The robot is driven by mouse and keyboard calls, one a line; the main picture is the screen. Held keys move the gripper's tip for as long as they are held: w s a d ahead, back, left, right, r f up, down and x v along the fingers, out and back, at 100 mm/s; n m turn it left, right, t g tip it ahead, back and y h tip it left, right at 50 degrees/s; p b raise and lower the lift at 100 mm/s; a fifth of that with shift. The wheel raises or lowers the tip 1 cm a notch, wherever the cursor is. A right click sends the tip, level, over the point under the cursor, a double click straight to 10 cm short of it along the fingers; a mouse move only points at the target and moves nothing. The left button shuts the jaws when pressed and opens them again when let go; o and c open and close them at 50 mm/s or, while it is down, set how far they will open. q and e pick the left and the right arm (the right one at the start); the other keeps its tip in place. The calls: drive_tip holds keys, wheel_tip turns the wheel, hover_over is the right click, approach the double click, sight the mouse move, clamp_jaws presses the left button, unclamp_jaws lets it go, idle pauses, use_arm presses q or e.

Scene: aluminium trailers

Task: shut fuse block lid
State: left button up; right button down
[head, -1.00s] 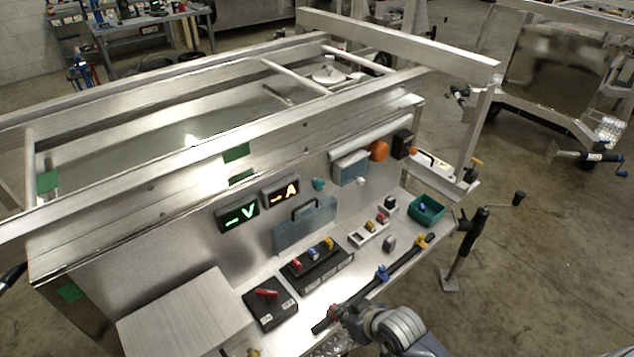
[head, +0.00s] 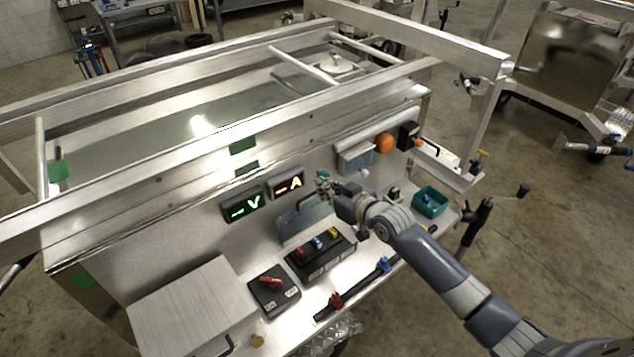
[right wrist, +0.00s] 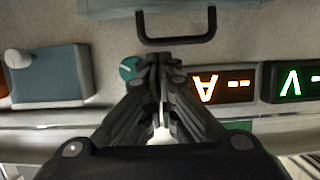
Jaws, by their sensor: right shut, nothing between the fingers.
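The fuse block (head: 322,262) is a black box on the bench shelf, with red, blue and yellow pieces on top. Its lid (head: 290,228), a translucent blue-grey plate, stands up behind it against the panel, open. The lid's black handle (head: 300,198) shows at its top; in the right wrist view the handle (right wrist: 177,40) is just beyond my fingertips, apart from them. My right gripper (head: 322,183) is shut and empty by the panel, above and right of the handle; its fingertips (right wrist: 160,60) also show in the wrist view. My left gripper is not in view.
A teal knob (right wrist: 128,68) is close beside my fingertips. The V display (head: 241,207) and A display (head: 286,184) are to the left on the panel. A black switch box (head: 273,290) and a bar with red and blue clamps (head: 358,285) lie in front. A green bin (head: 430,202) stands right.

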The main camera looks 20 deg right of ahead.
drive_tip(key=shift+x, duration=1.7)
